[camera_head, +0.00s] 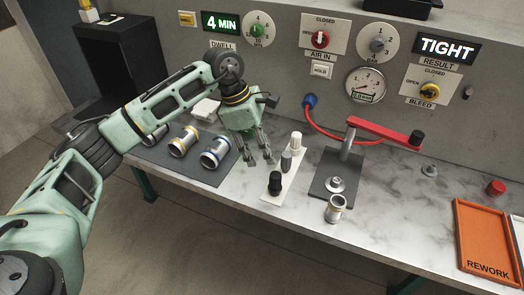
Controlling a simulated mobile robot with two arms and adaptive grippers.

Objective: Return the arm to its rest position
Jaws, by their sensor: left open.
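My left arm comes in from the left, stretched out over the marble-topped bench. My left gripper (259,159) points down with its fingers apart and nothing between them. It is over the bench, just left of a white strip (288,179) that bears a black-topped piece (275,183), a grey piece (286,161) and a white-topped piece (296,140). I cannot tell the exact height of the fingertips above the bench. My right gripper is not in view.
Metal castings with yellow (178,148) and blue (215,152) bands lie on a dark mat (204,174), partly under my arm. A red-handled clamp (372,130) and a loose casting (335,208) stand right. An orange rework tray (484,240) is far right. The panel (290,60) closes the back.

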